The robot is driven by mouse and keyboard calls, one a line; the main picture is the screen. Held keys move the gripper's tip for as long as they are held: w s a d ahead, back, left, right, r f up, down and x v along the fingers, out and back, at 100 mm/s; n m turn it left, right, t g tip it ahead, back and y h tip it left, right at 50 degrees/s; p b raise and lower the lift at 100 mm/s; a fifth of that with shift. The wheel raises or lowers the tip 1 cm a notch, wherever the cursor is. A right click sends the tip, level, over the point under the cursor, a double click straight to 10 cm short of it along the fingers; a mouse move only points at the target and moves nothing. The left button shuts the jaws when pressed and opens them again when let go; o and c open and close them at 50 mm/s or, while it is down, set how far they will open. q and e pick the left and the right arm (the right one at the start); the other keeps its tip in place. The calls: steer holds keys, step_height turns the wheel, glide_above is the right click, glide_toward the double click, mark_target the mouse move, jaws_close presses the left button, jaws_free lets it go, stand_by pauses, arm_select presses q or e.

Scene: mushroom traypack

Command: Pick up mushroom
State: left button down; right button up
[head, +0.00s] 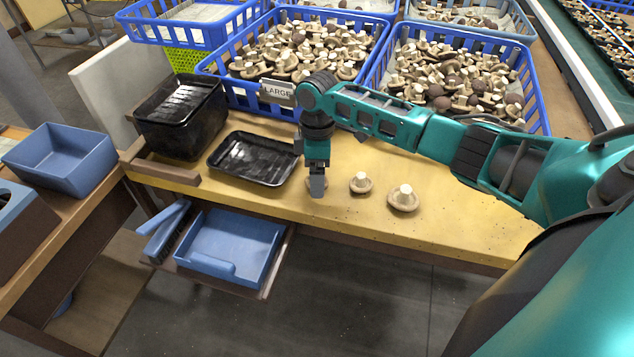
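My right gripper (317,190) points straight down at the yellow table, just right of the black tray. A mushroom (309,184) is mostly hidden behind its fingers, with only bits of the brown cap showing. I cannot tell whether the fingers are shut on it or open around it. Two more mushrooms lie cap down with stems up to the right: a smaller one (361,184) and a larger one (404,199). An empty black tray (252,159) lies flat on the table. My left gripper is not in view.
Stacked black trays (181,115) stand at the left. Blue crates of mushrooms, one (215,71) with a "LARGE" sign (277,92), line the back. A blue bin (230,245) sits below the front edge. The table right of the larger mushroom is clear.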

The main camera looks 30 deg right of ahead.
steer(key=shift+f, duration=0.3)
steer(key=shift+c, duration=0.3)
steer(key=c, duration=0.8)
steer(key=shift+o, duration=0.2)
steer(key=shift+r, duration=0.1)
step_height(320, 180, up, 20)
steer(key=p, duration=0.3)
